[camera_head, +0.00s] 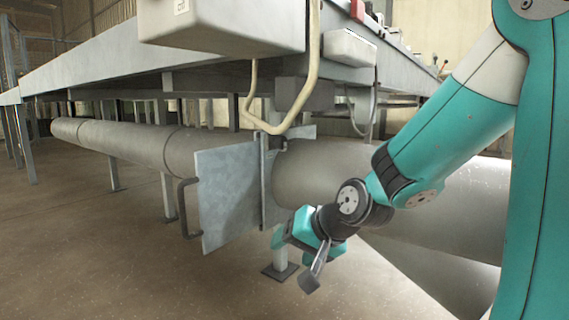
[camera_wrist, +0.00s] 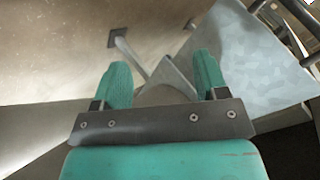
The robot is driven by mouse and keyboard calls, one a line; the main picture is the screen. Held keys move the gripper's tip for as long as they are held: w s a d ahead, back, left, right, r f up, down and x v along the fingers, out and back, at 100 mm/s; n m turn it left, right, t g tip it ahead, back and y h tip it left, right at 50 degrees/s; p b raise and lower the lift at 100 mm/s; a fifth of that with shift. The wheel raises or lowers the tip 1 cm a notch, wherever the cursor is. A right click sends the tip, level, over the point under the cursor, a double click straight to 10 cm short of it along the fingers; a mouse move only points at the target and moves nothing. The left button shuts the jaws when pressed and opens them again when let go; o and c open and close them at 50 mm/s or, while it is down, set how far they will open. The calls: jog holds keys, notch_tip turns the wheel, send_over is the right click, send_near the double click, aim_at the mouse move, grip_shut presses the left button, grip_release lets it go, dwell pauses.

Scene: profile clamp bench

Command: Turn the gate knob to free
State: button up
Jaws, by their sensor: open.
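The gate is a grey metal plate (camera_head: 228,200) standing across the long pipe, with a dark bar handle (camera_head: 186,208) on its left edge. In the wrist view the plate (camera_wrist: 258,70) fills the upper right. A small dark fitting (camera_head: 279,144) sits at the top of the upright beside the plate. I cannot tell whether it is the knob or how it is set. My gripper (camera_head: 290,238) is below the pipe, right of the plate. In the wrist view its two teal fingers (camera_wrist: 163,82) are apart with nothing held between them.
The large grey pipe (camera_head: 330,170) runs behind my gripper, under a long bench (camera_head: 100,62). A pale hose (camera_head: 313,70) loops down from the bench near the gate. A support foot (camera_head: 281,271) stands on the floor close to my gripper. The floor at lower left is clear.

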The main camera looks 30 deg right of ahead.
aim_at(286, 145)
jog(key=w+d+r+m+t+h, duration=0.1)
jog(key=d+r+m+t+h, duration=0.1)
jog(key=d+r+m+t, duration=0.5)
jog(key=w+d+r+m+t+h, duration=0.1)
jog(key=d+r+m+t, duration=0.2)
jog(key=r, duration=0.6)
jog(key=shift+m+g, duration=0.4)
jog(key=shift+m, duration=0.3)
jog(key=w+p, duration=1.2)
jog(key=w, duration=0.4)
jog(key=shift+w+d, duration=0.1)
jog(key=shift+w, duration=0.3)
